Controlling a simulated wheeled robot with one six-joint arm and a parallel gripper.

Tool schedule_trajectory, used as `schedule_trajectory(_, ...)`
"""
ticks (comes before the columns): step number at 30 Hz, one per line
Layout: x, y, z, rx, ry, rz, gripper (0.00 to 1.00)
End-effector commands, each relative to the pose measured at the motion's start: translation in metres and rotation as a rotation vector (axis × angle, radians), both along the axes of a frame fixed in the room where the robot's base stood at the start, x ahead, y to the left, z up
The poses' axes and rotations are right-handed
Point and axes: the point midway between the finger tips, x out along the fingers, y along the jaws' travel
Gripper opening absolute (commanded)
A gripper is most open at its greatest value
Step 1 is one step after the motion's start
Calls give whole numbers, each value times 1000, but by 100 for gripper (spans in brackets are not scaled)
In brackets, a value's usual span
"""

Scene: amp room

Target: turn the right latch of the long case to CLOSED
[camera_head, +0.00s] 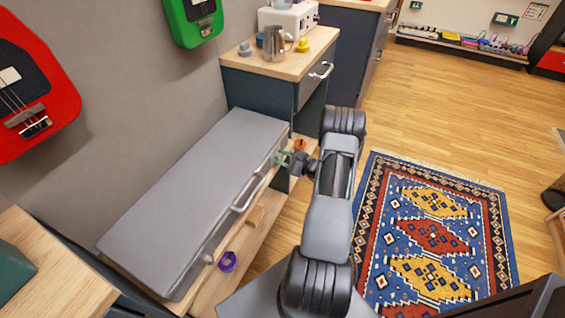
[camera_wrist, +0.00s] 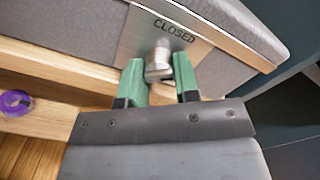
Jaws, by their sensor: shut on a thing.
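The long grey case (camera_head: 190,205) lies shut on a low wooden bench. Its right latch (camera_wrist: 159,62) is a small metal knob on a plate (camera_wrist: 140,35) marked CLOSED in the wrist view. My gripper (camera_wrist: 160,75) has green fingers on either side of the latch and is shut on it. In the head view my gripper (camera_head: 285,158) reaches the front right end of the case, where the latch itself is too small to make out. The case handle (camera_head: 248,192) is at the middle of the front side.
An orange thing (camera_head: 299,145) is just beyond my gripper. A cabinet (camera_head: 270,85) stands behind the case's right end. A patterned rug (camera_head: 430,235) covers the open floor at right.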

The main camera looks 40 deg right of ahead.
Motion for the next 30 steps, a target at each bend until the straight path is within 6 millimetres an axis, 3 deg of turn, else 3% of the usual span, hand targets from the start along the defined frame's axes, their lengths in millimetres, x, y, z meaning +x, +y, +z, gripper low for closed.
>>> schedule_trajectory(18, 1, -2, -3, -510, -275, -2, 6)
schedule_trajectory(30, 1, -2, 0, -746, -400, -2, 6)
